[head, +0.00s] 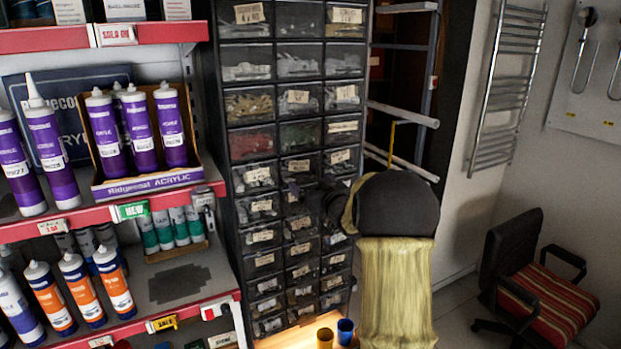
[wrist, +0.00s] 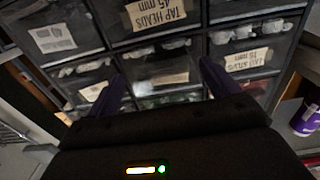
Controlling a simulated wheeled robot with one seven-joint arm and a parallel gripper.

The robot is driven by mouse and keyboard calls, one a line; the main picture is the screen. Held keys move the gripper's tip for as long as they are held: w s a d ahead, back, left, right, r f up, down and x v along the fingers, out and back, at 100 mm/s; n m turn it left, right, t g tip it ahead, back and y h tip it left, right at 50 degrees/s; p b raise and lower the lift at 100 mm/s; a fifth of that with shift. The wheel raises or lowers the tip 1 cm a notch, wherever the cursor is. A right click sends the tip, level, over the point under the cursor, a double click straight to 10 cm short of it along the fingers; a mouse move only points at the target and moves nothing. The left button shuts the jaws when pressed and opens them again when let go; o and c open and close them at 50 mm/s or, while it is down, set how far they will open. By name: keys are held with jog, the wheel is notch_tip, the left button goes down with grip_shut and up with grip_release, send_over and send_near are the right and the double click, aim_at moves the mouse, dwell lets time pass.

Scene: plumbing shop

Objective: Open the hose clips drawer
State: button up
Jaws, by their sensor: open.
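A tall black cabinet of small clear-fronted drawers (head: 216,130) stands in the middle of the head view, all its drawers looking shut. Many fronts carry paper labels too small to read there, so I cannot tell which is the hose clips drawer. My gripper (head: 294,190) is at the cabinet's lower middle rows, partly hidden by my arm. In the wrist view my gripper (wrist: 162,72) is open, with two dark purple fingers spread before the drawer fronts and nothing seen between them. An upside-down label there reads "TAP HEADS" (wrist: 157,14). I cannot tell whether the fingers touch a drawer.
Red-edged shelves (head: 130,197) with purple sealant tubes (head: 104,130) stand left of the cabinet.

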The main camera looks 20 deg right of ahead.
jog(key=shift+w, duration=0.45)
jog(key=shift+c, duration=0.5)
